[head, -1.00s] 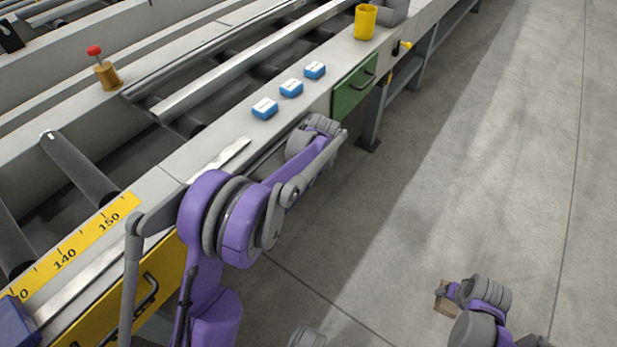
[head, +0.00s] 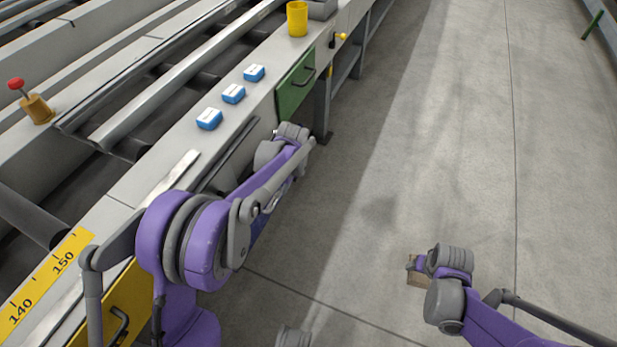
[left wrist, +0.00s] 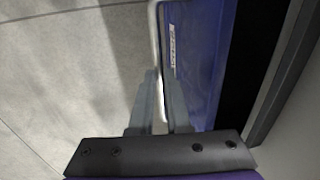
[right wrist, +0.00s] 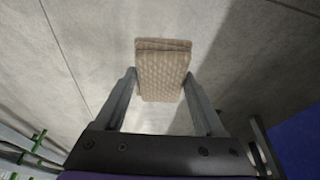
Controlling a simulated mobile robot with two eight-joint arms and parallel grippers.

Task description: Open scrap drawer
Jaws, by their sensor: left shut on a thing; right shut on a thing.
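A blue drawer front (left wrist: 203,60) with a small label fills the middle right of the left wrist view. Its pale bar handle (left wrist: 156,40) runs along the edge. My left gripper (left wrist: 160,80) is shut on this handle. A dark gap (left wrist: 246,60) lies between the blue front and a grey frame. In the head view only a bit of blue (head: 262,225) shows beside my left arm, which hides the rest. My right gripper (right wrist: 160,78) is shut on a tan textured block (right wrist: 162,68), also in the head view (head: 418,272), held away from the bench.
A green drawer (head: 296,84) and a yellow drawer (head: 112,305) are in the bench side. Several blue boxes, including one (head: 234,94), and a yellow cup (head: 297,18) stand on the bench top. The floor (head: 420,140) to the right is clear.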

